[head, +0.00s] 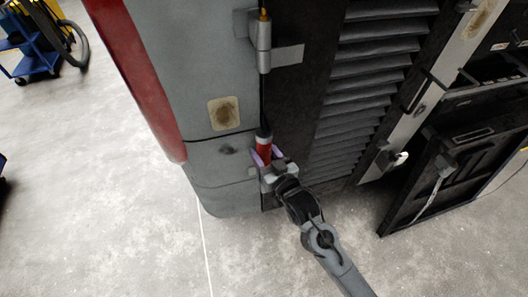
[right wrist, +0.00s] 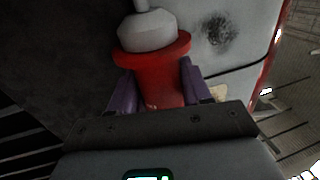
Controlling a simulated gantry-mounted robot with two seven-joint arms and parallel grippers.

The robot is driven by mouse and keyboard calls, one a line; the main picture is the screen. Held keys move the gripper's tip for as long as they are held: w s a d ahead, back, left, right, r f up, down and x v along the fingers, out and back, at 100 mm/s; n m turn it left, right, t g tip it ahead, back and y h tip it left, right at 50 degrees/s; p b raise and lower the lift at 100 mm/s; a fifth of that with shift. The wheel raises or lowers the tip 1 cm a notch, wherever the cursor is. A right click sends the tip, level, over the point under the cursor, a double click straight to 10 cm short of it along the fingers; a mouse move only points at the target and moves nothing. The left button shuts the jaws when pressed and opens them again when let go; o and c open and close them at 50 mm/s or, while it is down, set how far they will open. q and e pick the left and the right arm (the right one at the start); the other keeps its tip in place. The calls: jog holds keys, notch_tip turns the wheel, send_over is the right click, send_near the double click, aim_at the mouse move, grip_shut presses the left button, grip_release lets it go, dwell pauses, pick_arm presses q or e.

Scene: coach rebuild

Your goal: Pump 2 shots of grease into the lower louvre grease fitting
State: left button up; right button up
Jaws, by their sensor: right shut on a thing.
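In the head view, my right gripper (head: 266,160) is at the lower end of the grey coach panel, beside the louvre slats (head: 365,85). Its purple fingers are shut around a red grease gun (head: 264,147), which stands upright with its grey top up. In the right wrist view, the red body with a wide collar (right wrist: 155,80) sits between my right gripper's purple fingers (right wrist: 155,92), with a pale rounded part above the collar. A fitting with an orange tip (head: 263,15) shows higher up on the hinge. The lower grease fitting cannot be made out. My left gripper is not in view.
An open black panel (head: 455,170) hangs at the right, with a pale latch bar beside it. A blue and yellow cart (head: 35,45) with a black hose stands at the top left.

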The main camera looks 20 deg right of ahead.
jog(key=shift+f, duration=0.45)
jog(key=shift+f+b, duration=0.35)
jog(key=shift+f, duration=0.1)
dwell(0.5)
jog(key=shift+r+p, duration=0.4)
jog(key=shift+p, duration=0.1)
jog(key=shift+r, duration=0.2)
jog(key=shift+r+p, duration=0.35)
jog(key=shift+p, duration=0.25)
jog(key=shift+r, duration=0.15)
jog(key=shift+p, duration=0.45)
dwell(1.0)
jog(key=shift+p, duration=0.4)
